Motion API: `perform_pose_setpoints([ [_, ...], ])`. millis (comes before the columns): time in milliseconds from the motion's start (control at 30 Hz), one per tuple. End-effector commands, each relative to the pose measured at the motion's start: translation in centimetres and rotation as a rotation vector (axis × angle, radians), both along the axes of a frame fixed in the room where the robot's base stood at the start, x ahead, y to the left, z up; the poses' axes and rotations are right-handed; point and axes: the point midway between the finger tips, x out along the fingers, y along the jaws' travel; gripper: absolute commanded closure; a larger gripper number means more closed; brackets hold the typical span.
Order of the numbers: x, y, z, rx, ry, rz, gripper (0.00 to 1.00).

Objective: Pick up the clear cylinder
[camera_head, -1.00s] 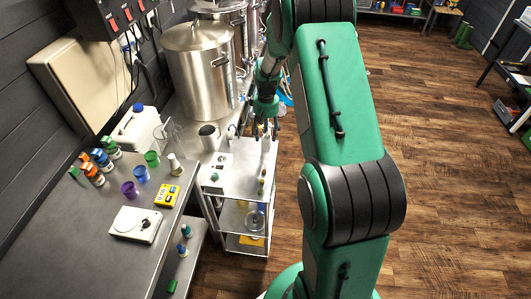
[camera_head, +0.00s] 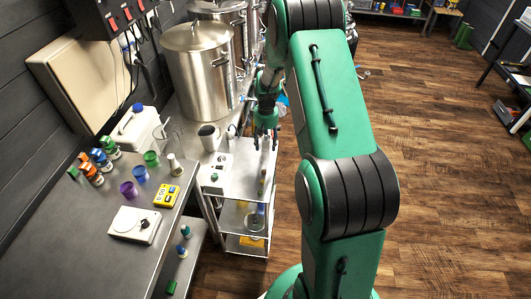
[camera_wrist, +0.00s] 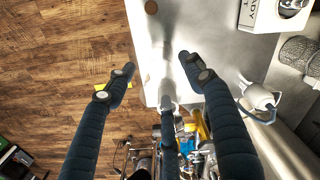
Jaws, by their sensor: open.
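A pale, see-through upright shape, which looks like the clear cylinder (camera_wrist: 167,92), shows between the fingers in the wrist view. In the head view a faint pale cylinder (camera_head: 265,155) stands on the cart just below the fingertips. Its outline blends with the pale top, and I cannot tell how far it is from the fingers.
The cart (camera_head: 235,185) has lower shelves with several items. A steel cup (camera_head: 209,137) stands on a surface behind it. Large steel pots (camera_head: 195,75) stand at the back. The left bench holds bottles, coloured cups, a yellow device (camera_head: 167,195) and a white scale (camera_head: 135,225). Floor at right is open.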

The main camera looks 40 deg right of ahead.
Motion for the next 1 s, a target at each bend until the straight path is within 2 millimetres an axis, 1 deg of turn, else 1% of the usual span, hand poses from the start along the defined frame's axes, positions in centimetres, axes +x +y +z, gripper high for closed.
perform_pose_setpoints([
  [33, -0.1, 0.1, -0.8, 0.001, 0.002, 0.0, 0.47],
  [100, -0.1, 0.1, -1.6, 0.001, 0.002, 0.0, 0.47],
  [267, -0.1, 0.1, -2.9, 0.0, 0.001, 0.0, 0.47],
  [867, -0.1, 0.1, -3.0, 0.0, 0.0, 0.0, 0.47],
  [900, -0.1, 0.1, -3.0, 0.0, 0.0, 0.0, 0.55],
  [967, -0.1, 0.1, -3.0, 0.0, 0.0, 0.0, 0.67],
  [1000, -0.1, 0.1, -3.0, 0.0, 0.0, 0.0, 0.75],
])
